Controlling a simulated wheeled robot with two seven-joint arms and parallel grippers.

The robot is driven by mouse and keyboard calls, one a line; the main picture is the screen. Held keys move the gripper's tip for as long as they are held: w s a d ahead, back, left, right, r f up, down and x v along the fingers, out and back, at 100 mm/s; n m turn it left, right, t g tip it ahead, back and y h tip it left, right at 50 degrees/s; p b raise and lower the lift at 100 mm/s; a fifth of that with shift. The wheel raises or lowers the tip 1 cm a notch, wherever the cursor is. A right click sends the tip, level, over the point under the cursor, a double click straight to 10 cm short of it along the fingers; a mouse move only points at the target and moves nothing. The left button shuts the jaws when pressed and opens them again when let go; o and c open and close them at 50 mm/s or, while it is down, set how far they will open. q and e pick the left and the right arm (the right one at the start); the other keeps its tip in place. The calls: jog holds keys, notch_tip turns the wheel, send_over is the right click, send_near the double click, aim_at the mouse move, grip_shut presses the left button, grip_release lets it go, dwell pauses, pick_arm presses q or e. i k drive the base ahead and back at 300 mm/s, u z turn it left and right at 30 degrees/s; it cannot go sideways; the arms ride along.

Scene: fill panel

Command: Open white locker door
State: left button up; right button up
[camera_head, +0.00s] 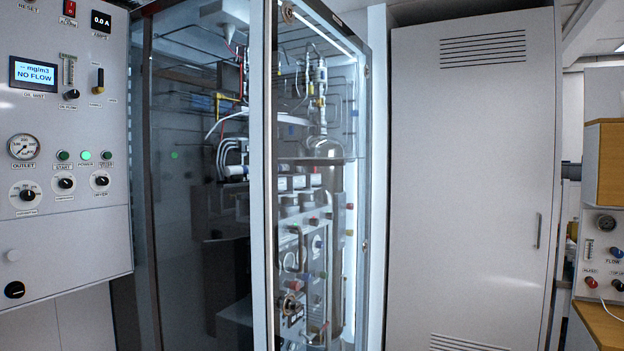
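The white locker door (470,190) is a tall flat panel at the right of the head view. It has vent slots near its top and bottom. A thin vertical handle (538,231) sits near its right edge. The door looks closed, flush with its frame. Neither of my grippers shows in the head view, so their states and distance from the handle are hidden.
A glass-fronted cabinet (205,200) with lit tubing and a cylinder (325,240) stands left of the locker. A control panel (65,140) is at far left. A second panel (603,255) with knobs stands at far right, close to the locker's right side.

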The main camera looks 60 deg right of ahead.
aim_at(473, 99)
jog(key=z, duration=3)
jog(key=i, duration=0.7)
jog(key=u, duration=0.05)
